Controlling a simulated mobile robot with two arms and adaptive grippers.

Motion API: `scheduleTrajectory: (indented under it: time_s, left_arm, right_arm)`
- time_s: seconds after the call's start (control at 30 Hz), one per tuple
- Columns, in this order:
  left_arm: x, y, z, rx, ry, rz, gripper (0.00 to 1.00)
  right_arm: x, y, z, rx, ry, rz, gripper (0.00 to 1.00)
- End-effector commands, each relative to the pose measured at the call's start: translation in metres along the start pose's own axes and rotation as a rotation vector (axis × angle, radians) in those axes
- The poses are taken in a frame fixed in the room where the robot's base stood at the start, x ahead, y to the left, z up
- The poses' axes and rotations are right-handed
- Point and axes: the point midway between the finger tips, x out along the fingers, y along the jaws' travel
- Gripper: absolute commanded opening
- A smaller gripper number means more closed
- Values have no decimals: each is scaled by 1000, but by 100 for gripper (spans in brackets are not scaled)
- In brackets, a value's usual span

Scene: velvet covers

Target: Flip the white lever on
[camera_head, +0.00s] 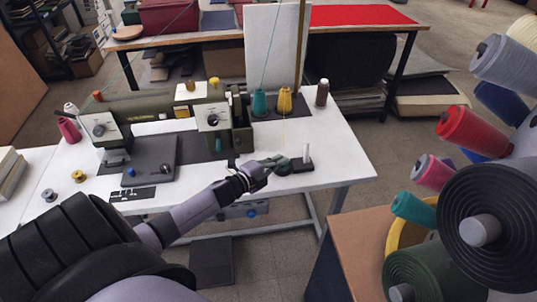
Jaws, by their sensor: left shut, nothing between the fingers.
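A small white lever (306,153) stands roughly upright on a flat black base (301,167). The base is at the right part of the white sewing table (335,172). My left gripper (284,163) reaches in from the lower left. It is shut and empty, with its tips just left of the lever, over or beside the left end of the base. I cannot tell whether the tips touch the base. My right gripper is not in view.
A green sewing machine (165,108) stands left of the gripper. Teal (260,103), yellow (285,100) and brown (322,93) thread spools stand behind the lever. A rack of large spools (470,130) fills the right side. The table's right end is clear.

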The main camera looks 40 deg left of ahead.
Motion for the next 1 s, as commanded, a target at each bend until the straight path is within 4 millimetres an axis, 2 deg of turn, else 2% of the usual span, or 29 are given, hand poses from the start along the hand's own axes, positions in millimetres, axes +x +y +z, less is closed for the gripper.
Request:
scheduleTrajectory:
  time_s: [0.1,0.27,0.37,0.63,1.0]
  left_arm:
    - [-20,2,0,0,1,2,0]
    - [-36,2,0,0,0,0,0]
    - [-41,1,0,0,0,0,0]
    - [-42,0,0,0,0,-1,0]
    - [-42,2,-2,-11,-7,2,0]
  right_arm:
    - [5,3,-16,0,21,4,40]
    - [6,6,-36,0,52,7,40]
    - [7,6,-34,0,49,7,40]
    - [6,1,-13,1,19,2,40]
    - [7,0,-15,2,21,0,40]
